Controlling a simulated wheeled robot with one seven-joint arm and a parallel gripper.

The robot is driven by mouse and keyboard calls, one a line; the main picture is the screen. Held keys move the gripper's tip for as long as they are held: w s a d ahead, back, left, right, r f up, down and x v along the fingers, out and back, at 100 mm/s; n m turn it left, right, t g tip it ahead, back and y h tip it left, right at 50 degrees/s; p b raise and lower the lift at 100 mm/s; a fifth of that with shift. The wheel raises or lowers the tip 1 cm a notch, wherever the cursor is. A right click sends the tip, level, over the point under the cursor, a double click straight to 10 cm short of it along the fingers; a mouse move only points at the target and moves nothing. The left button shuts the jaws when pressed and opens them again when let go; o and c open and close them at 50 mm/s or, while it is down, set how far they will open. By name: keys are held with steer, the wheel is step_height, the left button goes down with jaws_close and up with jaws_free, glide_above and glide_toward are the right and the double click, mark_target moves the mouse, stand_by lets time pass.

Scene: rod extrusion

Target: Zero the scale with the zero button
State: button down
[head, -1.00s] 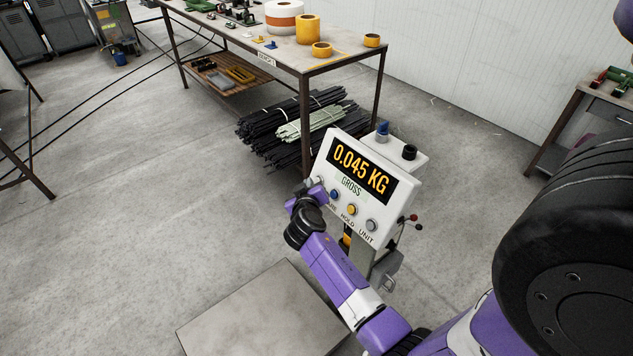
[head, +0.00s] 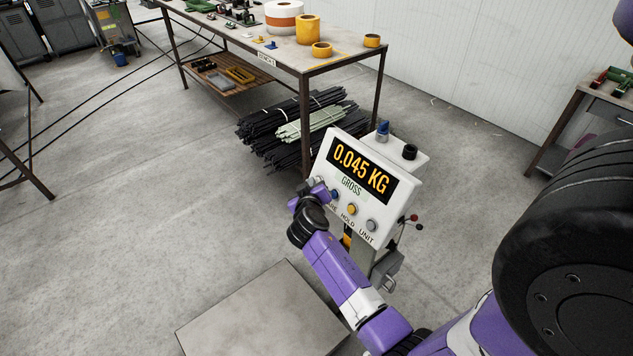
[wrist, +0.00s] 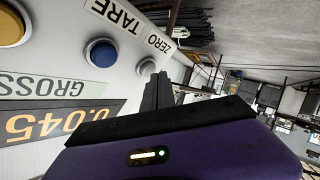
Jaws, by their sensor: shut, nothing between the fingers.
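The scale's indicator (head: 383,209) is a white box on a post. Its display (head: 360,170) reads 0.045 KG, with GROSS below it. In the wrist view the zero button (wrist: 146,67) is a small pale button beside the ZERO label, next to the blue tare button (wrist: 101,52). My gripper (wrist: 157,84) is shut and empty, its fingertips right by the zero button. I cannot tell whether they touch it. The scale's platform (head: 262,318) lies bare on the floor.
A yellow hold button (head: 351,209) and a grey unit button (head: 371,225) sit farther right on the panel.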

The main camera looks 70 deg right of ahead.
steer(key=shift+s+d+f, duration=0.2)
steer(key=shift+s+d, duration=0.05)
steer(key=shift+d, duration=0.15)
stand_by(0.7)
steer(key=shift+a, duration=0.1)
steer(key=shift+w+a+r, duration=0.4)
steer(key=shift+a, duration=0.25)
steer(key=shift+w+a+r, duration=0.35)
steer(key=shift+w+a, duration=0.05)
steer(key=shift+a, duration=0.25)
steer(key=shift+w+a+r, duration=0.4)
steer(key=shift+w+a, duration=0.05)
steer(key=shift+a, duration=0.2)
steer(key=shift+w+a+r, duration=0.35)
steer(key=shift+w+a, duration=0.05)
steer(key=shift+a, duration=0.25)
